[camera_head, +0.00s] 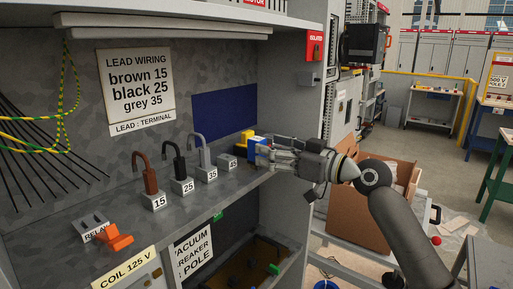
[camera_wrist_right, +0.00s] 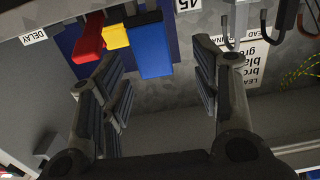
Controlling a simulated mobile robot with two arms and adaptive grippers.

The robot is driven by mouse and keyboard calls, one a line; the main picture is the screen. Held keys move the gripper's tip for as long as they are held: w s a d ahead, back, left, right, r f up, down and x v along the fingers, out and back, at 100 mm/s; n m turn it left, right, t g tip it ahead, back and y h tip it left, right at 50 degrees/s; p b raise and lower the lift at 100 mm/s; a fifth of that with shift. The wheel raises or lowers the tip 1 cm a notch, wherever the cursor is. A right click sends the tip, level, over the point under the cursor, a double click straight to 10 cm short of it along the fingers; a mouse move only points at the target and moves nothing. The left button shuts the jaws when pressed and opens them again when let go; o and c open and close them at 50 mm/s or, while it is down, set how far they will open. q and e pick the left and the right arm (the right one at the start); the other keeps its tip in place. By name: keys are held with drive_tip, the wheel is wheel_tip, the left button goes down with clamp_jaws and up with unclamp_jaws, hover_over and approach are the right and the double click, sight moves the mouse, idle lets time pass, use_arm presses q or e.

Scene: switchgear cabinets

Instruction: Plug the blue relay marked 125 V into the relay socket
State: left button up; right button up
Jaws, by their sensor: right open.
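The blue relay (camera_wrist_right: 150,50) stands at the right end of a row with a red block (camera_wrist_right: 88,38) and a yellow block (camera_wrist_right: 117,35) in the right wrist view. No voltage marking is readable on it. In the head view the blue relay (camera_head: 252,148) shows on the shelf at the tip of my right gripper (camera_head: 270,155). In the wrist view my right gripper (camera_wrist_right: 160,85) is open, with the blue relay just beyond and between its fingers. A grey fitting (camera_head: 90,222) labelled RELAY, with an orange part beside it, is at the shelf's left front. My left gripper is out of view.
Terminals with brown (camera_head: 150,178), black (camera_head: 178,164) and grey leads stand in a row on the shelf, labelled 15, 25, 35, and a 45 block (camera_head: 229,162) nearest the relays. A blue panel (camera_head: 225,110) is on the back wall. A cardboard box (camera_head: 360,215) stands at right.

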sight(263, 143)
drive_tip(key=p+x, duration=0.1)
drive_tip(key=x, duration=0.1)
drive_tip(key=r+p+x, duration=0.1)
drive_tip(key=p+x, duration=0.1)
drive_tip(key=x, duration=0.1)
drive_tip(key=shift+w+d, duration=0.1)
drive_tip(key=shift+w, duration=0.2)
drive_tip(key=shift+w+f, duration=0.1)
drive_tip(key=shift+w, duration=0.05)
drive_tip(key=shift+c, duration=0.5)
drive_tip(key=shift+c, duration=1.1)
drive_tip(key=c, duration=0.9)
drive_tip(key=shift+c, duration=0.2)
